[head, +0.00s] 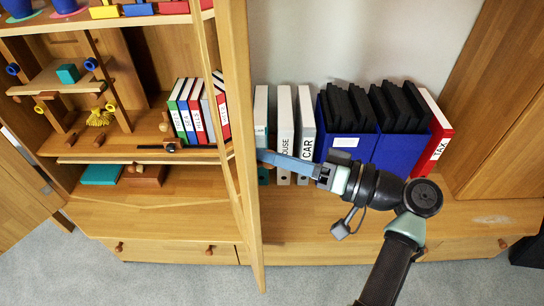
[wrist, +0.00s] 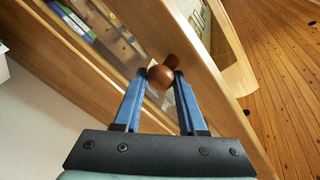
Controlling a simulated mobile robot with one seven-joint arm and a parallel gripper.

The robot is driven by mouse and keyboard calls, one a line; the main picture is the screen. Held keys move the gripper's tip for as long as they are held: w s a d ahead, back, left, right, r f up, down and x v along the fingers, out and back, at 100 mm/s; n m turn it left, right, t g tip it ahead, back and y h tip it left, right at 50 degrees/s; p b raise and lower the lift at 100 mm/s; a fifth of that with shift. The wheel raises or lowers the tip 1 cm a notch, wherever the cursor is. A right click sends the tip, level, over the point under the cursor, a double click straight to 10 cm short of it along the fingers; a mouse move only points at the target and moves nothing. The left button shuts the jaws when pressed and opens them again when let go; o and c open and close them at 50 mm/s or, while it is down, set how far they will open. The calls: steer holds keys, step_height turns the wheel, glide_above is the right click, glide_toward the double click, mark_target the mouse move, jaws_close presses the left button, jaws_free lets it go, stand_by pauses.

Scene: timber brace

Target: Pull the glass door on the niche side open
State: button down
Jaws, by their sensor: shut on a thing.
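The glass door on the niche side (head: 237,90) stands out from the cabinet front, seen almost edge-on in the head view. Its lower end reaches out past the drawer fronts. In the wrist view its wooden frame (wrist: 205,75) runs diagonally, with the glass to the left. A round brown wooden knob (wrist: 160,77) sits between the blue fingertips of my gripper (wrist: 161,74), which is shut on it. In the head view my gripper (head: 264,156) reaches the door frame from the right; the knob is hidden there.
The niche to the right holds white binders (head: 284,130), blue boxes of black folders (head: 341,143) and a red TAX binder (head: 433,133). Cabinet shelves (head: 110,185) hold books and toys. Drawers (head: 175,250) run below. Grey carpet (head: 160,285) in front is clear.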

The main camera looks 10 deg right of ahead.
steer(key=shift+w+a, duration=0.1)
steer(key=shift+w, duration=0.15)
steer(key=c, duration=0.9)
jaws_free()
steer(key=o, duration=0.4)
steer(key=shift+w+f, duration=0.15)
steer(key=shift+w, duration=0.05)
steer(key=shift+o, duration=0.2)
steer(key=v, duration=1.3)
steer(key=shift+b, duration=0.3)
